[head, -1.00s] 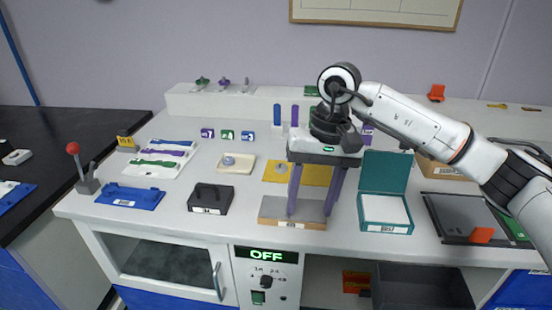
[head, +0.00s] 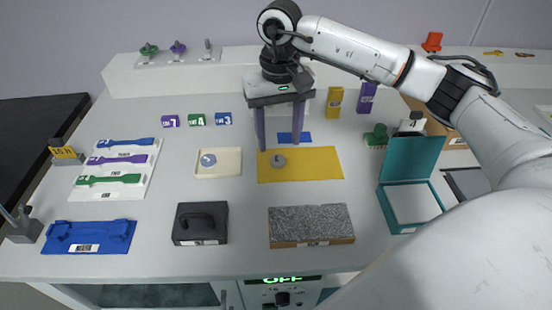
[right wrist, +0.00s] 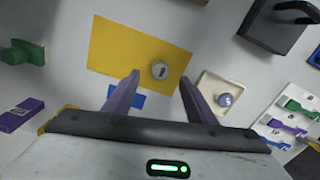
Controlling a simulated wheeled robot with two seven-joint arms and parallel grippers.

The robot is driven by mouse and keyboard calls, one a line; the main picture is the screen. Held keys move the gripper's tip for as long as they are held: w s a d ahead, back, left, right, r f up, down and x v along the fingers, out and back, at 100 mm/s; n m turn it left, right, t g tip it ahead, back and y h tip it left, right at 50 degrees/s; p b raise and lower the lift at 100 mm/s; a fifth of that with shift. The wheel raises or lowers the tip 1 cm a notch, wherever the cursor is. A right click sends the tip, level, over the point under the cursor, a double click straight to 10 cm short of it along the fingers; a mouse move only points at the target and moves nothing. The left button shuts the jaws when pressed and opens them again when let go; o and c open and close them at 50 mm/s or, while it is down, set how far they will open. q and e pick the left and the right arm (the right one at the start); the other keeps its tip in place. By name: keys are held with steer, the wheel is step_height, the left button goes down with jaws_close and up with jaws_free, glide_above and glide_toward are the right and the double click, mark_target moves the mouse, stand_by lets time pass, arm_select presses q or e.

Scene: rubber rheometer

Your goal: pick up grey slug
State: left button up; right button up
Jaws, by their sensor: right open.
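A small grey disc with a knob, which looks like the grey slug (head: 278,160), lies on the yellow mat (head: 322,163). In the right wrist view the slug (right wrist: 160,70) shows just beyond and between the fingertips. My right gripper (head: 279,146) is open and empty, pointing down over the mat's far part, with purple fingers to either side of the slug's line. It also shows in the right wrist view (right wrist: 160,79). I cannot tell the exact height of the fingertips over the mat. My left gripper is not in view.
A cream tray (head: 230,170) with a bluish-grey disc (head: 208,160) lies left of the mat. A black handled block (head: 200,225) and a speckled grey block (head: 311,224) lie in front. A teal open box (head: 413,161) stands right. Knobbed pieces stand on the back ledge (head: 130,75).

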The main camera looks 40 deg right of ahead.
mark_target(278, 158)
steer(key=f, duration=0.3)
steer(key=f+p, duration=0.1)
steer(key=f, duration=0.1)
steer(key=shift+w, duration=0.25)
steer(key=shift+f, duration=0.35)
steer(key=c, duration=1.1)
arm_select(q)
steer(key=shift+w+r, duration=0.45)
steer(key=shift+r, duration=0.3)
